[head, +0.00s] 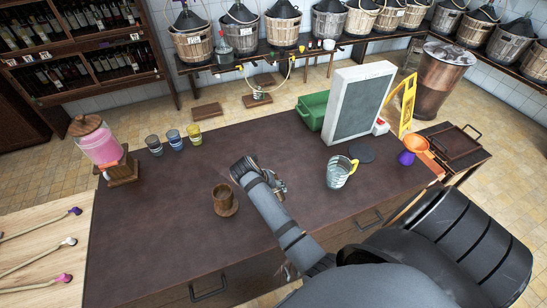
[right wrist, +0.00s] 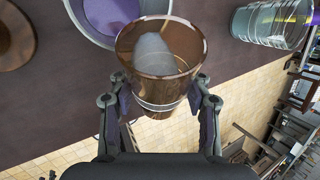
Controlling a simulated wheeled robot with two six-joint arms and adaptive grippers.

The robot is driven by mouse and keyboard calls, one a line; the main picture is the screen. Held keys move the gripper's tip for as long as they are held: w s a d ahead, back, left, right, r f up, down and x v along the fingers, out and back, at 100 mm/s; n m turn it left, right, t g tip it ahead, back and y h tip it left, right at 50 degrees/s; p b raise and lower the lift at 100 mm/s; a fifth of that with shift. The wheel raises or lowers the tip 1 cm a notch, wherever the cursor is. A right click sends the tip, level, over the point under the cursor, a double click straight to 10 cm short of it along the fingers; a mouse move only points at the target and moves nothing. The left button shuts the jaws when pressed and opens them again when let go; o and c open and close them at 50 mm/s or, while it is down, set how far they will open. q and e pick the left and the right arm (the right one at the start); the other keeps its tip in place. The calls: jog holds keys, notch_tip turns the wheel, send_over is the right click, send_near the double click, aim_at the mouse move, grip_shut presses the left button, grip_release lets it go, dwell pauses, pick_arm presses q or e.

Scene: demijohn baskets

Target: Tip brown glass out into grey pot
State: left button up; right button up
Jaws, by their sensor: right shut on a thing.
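My right gripper (right wrist: 160,95) is shut on the brown glass (right wrist: 158,92), a see-through brown tumbler. A pale patch shows inside its mouth; I cannot tell what it is. Behind the glass in the right wrist view is a round grey pot (right wrist: 83,28) with purple inside. The mouth of the glass overlaps its rim in the picture; I cannot tell whether they touch. In the head view my right gripper (head: 277,188) is over the middle of the counter, and my arm and gripper largely hide the glass and pot. My left gripper is not in view.
Several small glasses, a pink dispenser (head: 98,143) and a framed board (head: 358,103) stand farther back.

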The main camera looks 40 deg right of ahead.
jog(key=shift+s+a+r+g, duration=0.35)
jog(key=shift+r+g, duration=0.05)
jog(key=shift+r, duration=0.2)
jog(key=shift+w+d+f, duration=0.1)
jog(key=shift+w, duration=0.05)
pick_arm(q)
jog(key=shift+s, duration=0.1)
pick_arm(e)
jog(key=shift+r+g, duration=0.2)
jog(key=shift+g, duration=0.1)
jog(key=shift+w+d+n+g, duration=0.2)
jog(key=shift+w+n+g, duration=0.1)
jog(key=shift+w+g, duration=0.1)
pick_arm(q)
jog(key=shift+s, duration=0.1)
pick_arm(e)
jog(key=shift+s, duration=0.2)
